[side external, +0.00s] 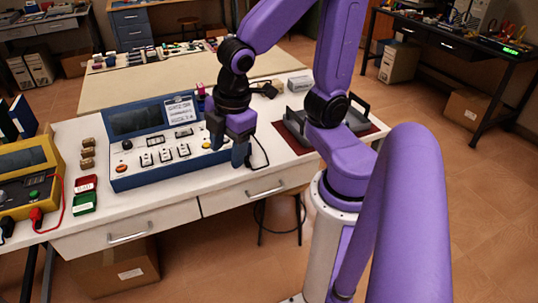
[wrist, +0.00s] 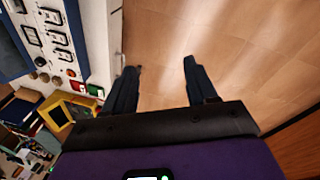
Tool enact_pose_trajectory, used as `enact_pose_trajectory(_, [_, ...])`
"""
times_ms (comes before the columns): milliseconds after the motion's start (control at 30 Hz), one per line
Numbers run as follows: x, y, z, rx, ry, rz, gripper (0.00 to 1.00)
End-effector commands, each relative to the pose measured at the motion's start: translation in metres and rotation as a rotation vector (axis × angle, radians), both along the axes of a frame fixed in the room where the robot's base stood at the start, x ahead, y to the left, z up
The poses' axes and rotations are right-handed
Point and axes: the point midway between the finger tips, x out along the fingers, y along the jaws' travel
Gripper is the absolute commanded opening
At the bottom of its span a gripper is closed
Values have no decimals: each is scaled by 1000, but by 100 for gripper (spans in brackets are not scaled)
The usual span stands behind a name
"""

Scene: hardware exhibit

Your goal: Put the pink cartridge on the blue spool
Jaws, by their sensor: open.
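A small pink item (side external: 200,88), which looks like the pink cartridge, stands on the table behind the blue console's right end, partly hidden by my arm. I cannot make out the blue spool for sure in either view. My gripper (side external: 229,146) points down near the table's front edge, just right of the console. In the wrist view my gripper (wrist: 160,68) has its two dark blue fingers wide apart, with nothing between them.
The blue console (side external: 160,150) fills the table's middle. A yellow meter (side external: 25,180), red box (side external: 84,183) and green box (side external: 83,204) are at left. A black-handled fixture (side external: 352,118) on a maroon mat and a pale box (side external: 300,82) are at right. A black cable lies beside my gripper.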

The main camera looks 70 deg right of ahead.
Motion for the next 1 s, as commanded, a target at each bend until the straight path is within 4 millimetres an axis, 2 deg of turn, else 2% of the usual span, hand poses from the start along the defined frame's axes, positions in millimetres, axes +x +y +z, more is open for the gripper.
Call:
enact_pose_trajectory(33, [-23, 0, 0, 15, 35, -17, 57])
enact_pose_trajectory(100, [-49, -2, -2, 28, 81, -48, 57])
enact_pose_trajectory(200, [-73, -5, -3, 36, 131, -81, 57])
enact_pose_trajectory(300, [-86, -7, -4, 38, 156, -98, 57])
enact_pose_trajectory(1000, [-88, -8, -4, 38, 162, -103, 57])
